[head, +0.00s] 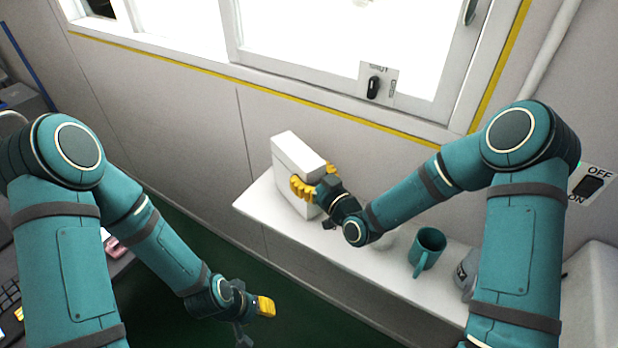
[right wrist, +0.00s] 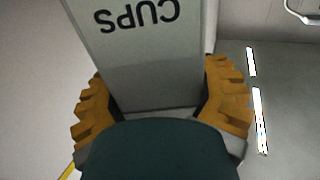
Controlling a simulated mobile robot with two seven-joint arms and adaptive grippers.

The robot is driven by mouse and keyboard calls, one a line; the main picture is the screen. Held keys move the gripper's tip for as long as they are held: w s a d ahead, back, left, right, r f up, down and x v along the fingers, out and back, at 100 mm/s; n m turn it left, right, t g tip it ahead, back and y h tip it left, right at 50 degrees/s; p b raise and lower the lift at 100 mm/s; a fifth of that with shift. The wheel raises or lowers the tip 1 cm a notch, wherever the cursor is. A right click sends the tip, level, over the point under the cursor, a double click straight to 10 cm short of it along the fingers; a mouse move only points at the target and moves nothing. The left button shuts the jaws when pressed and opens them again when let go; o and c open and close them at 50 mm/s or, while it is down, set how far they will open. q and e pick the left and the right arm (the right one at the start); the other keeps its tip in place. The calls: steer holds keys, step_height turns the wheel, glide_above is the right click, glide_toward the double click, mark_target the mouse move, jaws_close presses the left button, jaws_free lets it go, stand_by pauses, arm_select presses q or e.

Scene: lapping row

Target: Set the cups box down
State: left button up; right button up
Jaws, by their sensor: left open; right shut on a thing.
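The cups box (head: 297,160) is a tall white box at the left end of the white shelf in the head view. Its face in the right wrist view (right wrist: 150,70) bears the word CUPS, upside down there. My right gripper (head: 316,181) is shut on the box, with yellow fingers on either side of it. The box's bottom is over or on the shelf (head: 258,203); I cannot tell if it touches. My left gripper (head: 265,306) is open and empty, low over the green floor.
A teal mug (head: 428,246) stands on the shelf right of my right gripper. A grey object (head: 467,268) sits farther right, partly hidden by my arm. The wall and window sill (head: 300,90) rise behind the shelf. A switch (head: 373,87) is on the window.

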steer(key=shift+f, duration=0.35)
steer(key=shift+f, duration=0.1)
steer(key=o, duration=1.4)
steer(key=shift+c, duration=0.2)
steer(key=shift+s+d, duration=0.15)
steer(key=v, duration=1.1)
steer(key=shift+s, duration=0.3)
